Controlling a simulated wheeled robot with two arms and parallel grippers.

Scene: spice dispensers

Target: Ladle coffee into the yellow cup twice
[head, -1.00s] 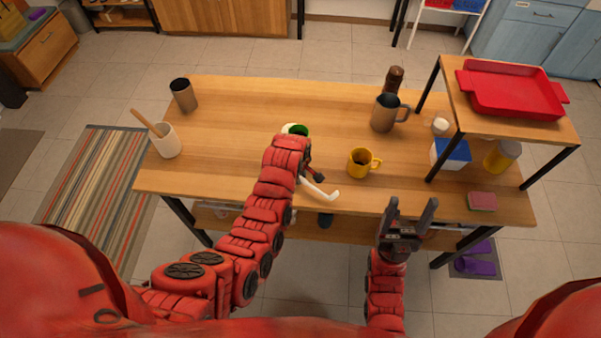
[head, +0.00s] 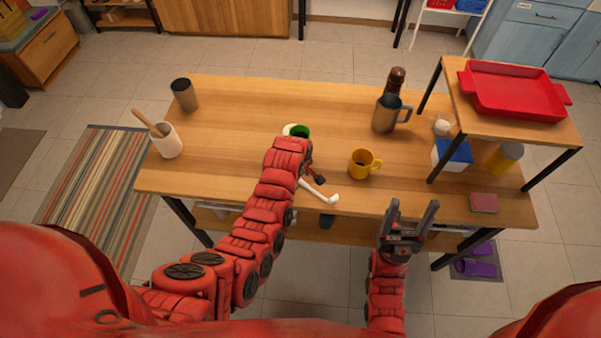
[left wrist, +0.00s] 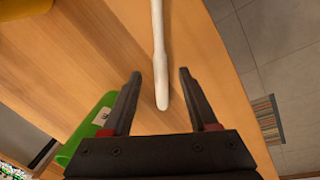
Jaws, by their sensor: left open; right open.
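The yellow cup (head: 362,164) stands upright near the front middle of the table; its contents cannot be made out. A white ladle (head: 318,191) lies on the table left of the cup, near the front edge. In the left wrist view, the end of its white handle (left wrist: 161,88) shows between the fingers of my open left gripper (left wrist: 160,73), with gaps on both sides. My left gripper (head: 316,178) is partly hidden behind its arm in the head view. My right gripper (head: 411,213) is open and empty in front of the table. No coffee is visible.
A green item (head: 301,131) is behind my left arm; it also shows in the left wrist view (left wrist: 86,134). A metal mug (head: 387,115) and a brown bottle (head: 395,80) stand behind the cup. A raised shelf (head: 510,127) with a red tray (head: 514,90) limits room on the right.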

